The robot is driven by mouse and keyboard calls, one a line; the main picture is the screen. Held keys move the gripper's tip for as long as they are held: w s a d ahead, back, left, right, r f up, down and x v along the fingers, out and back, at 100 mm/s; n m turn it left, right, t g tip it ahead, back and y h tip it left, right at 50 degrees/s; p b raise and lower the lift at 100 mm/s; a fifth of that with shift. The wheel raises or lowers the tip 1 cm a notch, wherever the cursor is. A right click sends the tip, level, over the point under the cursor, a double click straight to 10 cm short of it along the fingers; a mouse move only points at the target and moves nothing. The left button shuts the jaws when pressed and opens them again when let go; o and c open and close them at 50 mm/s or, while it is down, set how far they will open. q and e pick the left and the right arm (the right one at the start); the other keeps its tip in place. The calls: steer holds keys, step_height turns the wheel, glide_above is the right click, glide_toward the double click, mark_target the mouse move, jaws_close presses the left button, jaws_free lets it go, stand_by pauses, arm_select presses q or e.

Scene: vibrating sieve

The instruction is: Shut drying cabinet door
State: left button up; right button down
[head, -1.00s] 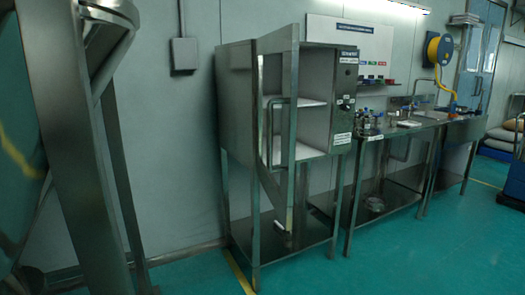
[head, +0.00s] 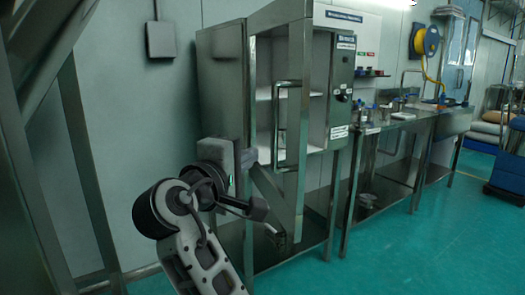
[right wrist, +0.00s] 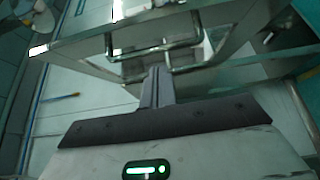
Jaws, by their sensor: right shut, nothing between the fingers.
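The drying cabinet (head: 222,85) is a grey steel box on legs. Its steel-framed door (head: 301,190) stands open toward me, with the shelves showing behind it. A U-shaped handle (head: 276,130) is on the door; a bar handle also shows in the right wrist view (right wrist: 185,67). My right gripper (head: 254,157) is left of the handle, at the door's left side. In the right wrist view its fingers (right wrist: 157,75) are together and empty, pointing toward the handle. I cannot tell whether they touch the door. My left gripper is out of view.
A steel bench (head: 400,124) with bottles and small items stands right of the cabinet. A large steel frame (head: 85,150) rises at the left. A grey box (head: 160,40) is on the wall. The green floor (head: 400,245) at the front right is clear.

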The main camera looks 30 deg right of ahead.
glide_toward(296, 138)
steer(key=w, duration=0.3)
steer(key=d, duration=0.3)
steer(key=shift+w+d+p, duration=0.2)
steer(key=shift+d+p, duration=0.1)
steer(key=shift+d, duration=0.1)
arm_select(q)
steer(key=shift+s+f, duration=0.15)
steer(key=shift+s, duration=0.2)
arm_select(e)
steer(key=shift+s+d, duration=0.1)
steer(key=shift+d, duration=0.45)
